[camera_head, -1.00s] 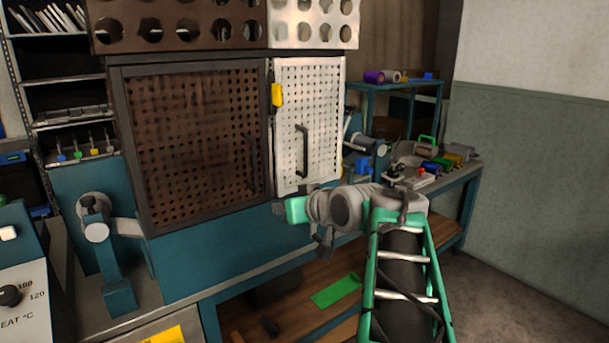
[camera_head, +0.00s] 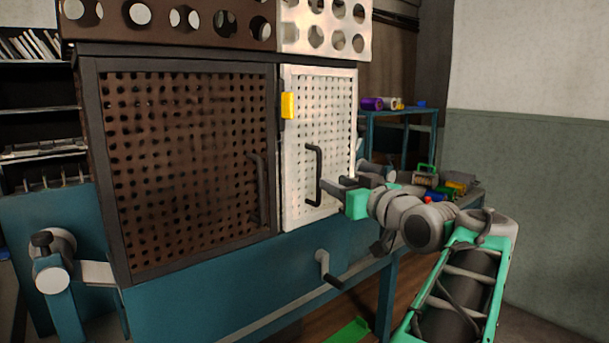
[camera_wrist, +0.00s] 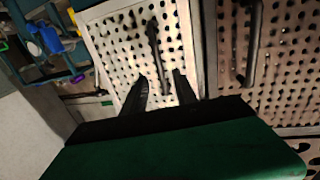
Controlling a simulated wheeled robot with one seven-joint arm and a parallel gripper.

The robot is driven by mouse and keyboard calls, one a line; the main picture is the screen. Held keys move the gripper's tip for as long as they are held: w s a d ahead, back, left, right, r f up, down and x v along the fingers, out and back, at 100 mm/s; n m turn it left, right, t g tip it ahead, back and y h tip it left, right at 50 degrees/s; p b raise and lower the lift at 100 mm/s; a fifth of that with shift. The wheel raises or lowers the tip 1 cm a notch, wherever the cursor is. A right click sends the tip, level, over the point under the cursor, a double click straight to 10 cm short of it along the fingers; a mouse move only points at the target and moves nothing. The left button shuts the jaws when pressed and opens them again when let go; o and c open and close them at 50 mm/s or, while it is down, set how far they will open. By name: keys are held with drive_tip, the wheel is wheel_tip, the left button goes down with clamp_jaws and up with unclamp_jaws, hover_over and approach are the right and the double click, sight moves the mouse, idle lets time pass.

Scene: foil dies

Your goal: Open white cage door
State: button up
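The white cage door (camera_head: 335,125) is a perforated white panel with a dark vertical bar handle (camera_head: 314,176) and a yellow block (camera_head: 288,105) at its left edge. It looks closed. My gripper (camera_head: 340,181) is just right of the handle's lower part in the head view. In the wrist view my gripper (camera_wrist: 160,90) has its two dark fingers apart, and the white door (camera_wrist: 110,40) lies ahead. The handle (camera_wrist: 157,50) shows between and beyond the fingers. Whether the fingers touch it is not clear.
A brown perforated door (camera_head: 190,165) with its own dark handle (camera_head: 257,188) stands left of the white one. A crank (camera_head: 326,268) sticks out below on the blue bench front. Coloured items (camera_head: 445,187) lie on a bench at right.

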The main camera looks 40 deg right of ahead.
sight(320, 176)
drive_tip(key=w, duration=0.2)
drive_tip(key=w+d, duration=0.1)
drive_tip(key=w, duration=0.5)
drive_tip(key=shift+d, duration=0.2)
clamp_jaws()
idle(1.1)
